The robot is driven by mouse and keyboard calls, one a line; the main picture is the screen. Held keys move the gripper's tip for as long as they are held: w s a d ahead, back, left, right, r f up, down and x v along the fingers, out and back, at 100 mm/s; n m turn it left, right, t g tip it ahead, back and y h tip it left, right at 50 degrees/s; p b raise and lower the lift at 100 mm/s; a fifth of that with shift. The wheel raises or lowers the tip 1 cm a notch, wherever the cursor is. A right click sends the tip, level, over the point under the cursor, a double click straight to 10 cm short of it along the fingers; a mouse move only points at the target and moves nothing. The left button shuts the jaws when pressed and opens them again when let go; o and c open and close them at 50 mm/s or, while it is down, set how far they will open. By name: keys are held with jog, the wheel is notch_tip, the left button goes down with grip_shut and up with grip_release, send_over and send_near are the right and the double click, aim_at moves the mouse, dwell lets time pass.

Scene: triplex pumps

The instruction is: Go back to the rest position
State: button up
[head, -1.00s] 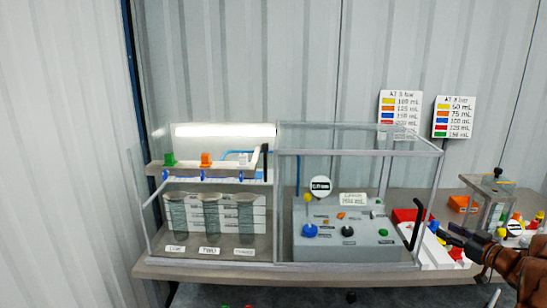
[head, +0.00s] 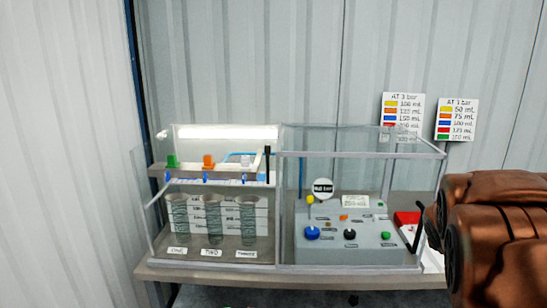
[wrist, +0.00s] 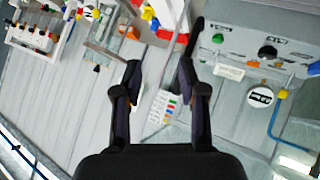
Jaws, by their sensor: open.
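My gripper (wrist: 160,75) shows in the wrist view with its two black fingers apart and nothing between them. It is open and hangs clear of the objects behind it. The panel also shows at the upper right of the wrist view (wrist: 232,45), tilted.
Left of it is a lit case with three labelled cylinders (head: 212,215) under a shelf of coloured valves (head: 208,162). Two colour-chart signs (head: 404,112) (head: 457,119) stand behind. A red item (head: 406,218) sits beside my arm. The corrugated wall (head: 240,60) closes the back.

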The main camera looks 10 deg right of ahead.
jog(key=s+a+f+n+g+y, duration=0.1)
jog(key=s+a+f+g+y, duration=0.1)
jog(key=s+a, duration=0.8)
jog(key=s+a+f+n+g+y, duration=0.1)
jog(key=s+a+f+g+y, duration=0.1)
jog(key=s+a, duration=0.8)
jog(key=s+a+f+n+g+y, duration=0.1)
jog(key=s+a+f+g+y, duration=0.2)
jog(key=s+a, duration=0.8)
jog(key=shift+f+g, duration=0.65)
jog(key=shift+g, duration=0.45)
